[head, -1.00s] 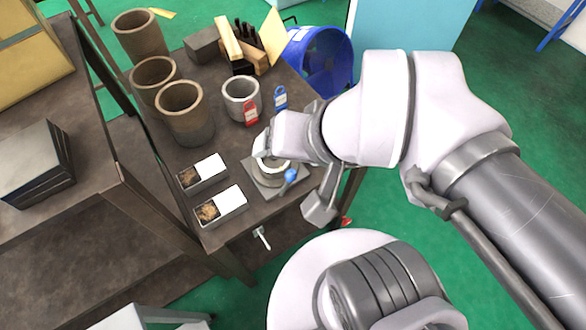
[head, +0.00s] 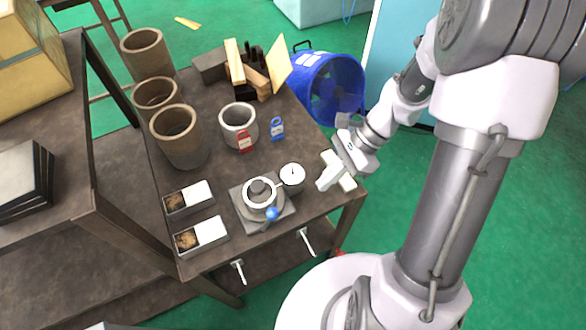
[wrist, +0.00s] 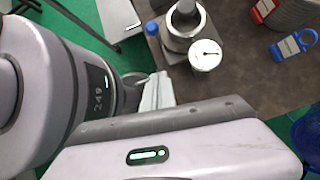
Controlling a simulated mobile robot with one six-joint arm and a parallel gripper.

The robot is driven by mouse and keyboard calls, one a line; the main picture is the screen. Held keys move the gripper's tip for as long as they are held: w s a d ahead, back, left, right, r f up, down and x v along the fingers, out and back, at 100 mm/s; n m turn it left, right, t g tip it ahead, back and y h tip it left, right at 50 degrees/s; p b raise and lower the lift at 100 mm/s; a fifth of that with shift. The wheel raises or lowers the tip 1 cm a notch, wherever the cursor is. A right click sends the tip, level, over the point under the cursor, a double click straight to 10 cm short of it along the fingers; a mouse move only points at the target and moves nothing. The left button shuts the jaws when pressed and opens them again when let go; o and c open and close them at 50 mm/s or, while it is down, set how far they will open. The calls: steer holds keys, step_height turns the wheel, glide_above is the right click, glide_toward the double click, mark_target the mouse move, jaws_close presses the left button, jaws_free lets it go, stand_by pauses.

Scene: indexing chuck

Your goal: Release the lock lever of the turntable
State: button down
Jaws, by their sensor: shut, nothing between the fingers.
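The turntable (head: 246,217) is a grey square plate near the table's front edge with a round metal chuck (head: 259,196) on it. A blue ball knob (head: 271,214) stands at the chuck's front side and also shows in the wrist view (wrist: 152,28). I take it for the lock lever's end; its arm is too small to read. My gripper (head: 326,182) is shut and empty, to the right of the turntable and apart from it. In the wrist view the gripper's body covers the lower part and its fingertips cannot be made out clearly.
A round white dial (head: 292,177) stands close behind the chuck's right side. Red (head: 245,141) and blue (head: 278,128) tags, a grey pot (head: 238,122) and brown pots (head: 180,145) are farther back. Two open boxes (head: 210,233) lie left of the turntable.

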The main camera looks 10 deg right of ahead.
mark_target(268, 221)
steer(key=shift+a, duration=0.2)
steer(key=b+x, duration=0.5)
steer(key=x, duration=0.5)
steer(key=shift+s+a+f, duration=0.1)
steer(key=shift+a+f, duration=0.05)
steer(key=shift+f, duration=0.25)
steer(key=shift+s+a+r+b, duration=0.1)
steer(key=shift+a+r+b, duration=0.1)
steer(key=shift+a+r, duration=0.35)
steer(key=shift+a+r+b, duration=0.15)
steer(key=shift+a+r, duration=0.15)
steer(key=shift+a, duration=0.4)
steer(key=shift+s+a+r, duration=0.1)
steer(key=shift+a+r, duration=0.2)
steer(key=shift+a, duration=0.2)
